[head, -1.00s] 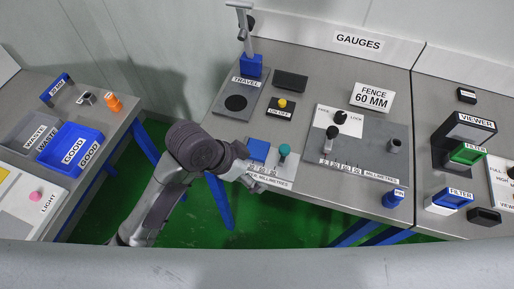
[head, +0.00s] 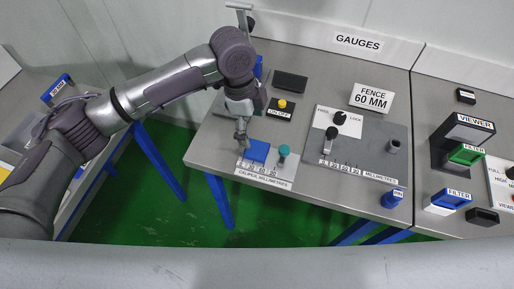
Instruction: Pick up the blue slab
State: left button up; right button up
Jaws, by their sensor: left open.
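The blue slab (head: 257,152) lies on the white caliper plate (head: 266,177), near the front left of the gauge table. My left gripper (head: 242,143) points down at the slab's left edge, with its arm coming in from the left. It is open, and I cannot tell whether its fingers touch the slab. My right gripper is not in view.
A teal knob (head: 284,153) stands just right of the slab. A yellow on/off button (head: 282,104) and a dark block (head: 290,80) lie behind. The fence plate (head: 383,150) with its knobs is to the right. The table's front edge is close.

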aim_at(257, 149)
pick_arm(q)
jog(key=f, duration=0.3)
jog(key=shift+s+d+f, duration=0.1)
jog(key=shift+d+f, duration=0.2)
jog(key=shift+f, duration=0.05)
jog(key=f+p, duration=0.1)
jog(key=f, duration=0.1)
jog(key=f+p, duration=0.1)
jog(key=f, duration=0.1)
jog(key=shift+d+f, duration=0.2)
jog(key=shift+f, duration=0.55)
jog(key=shift+c, duration=0.2)
jog(key=c, duration=1.2)
jog(key=shift+w+r, duration=0.1)
jog(key=shift+w, duration=0.1)
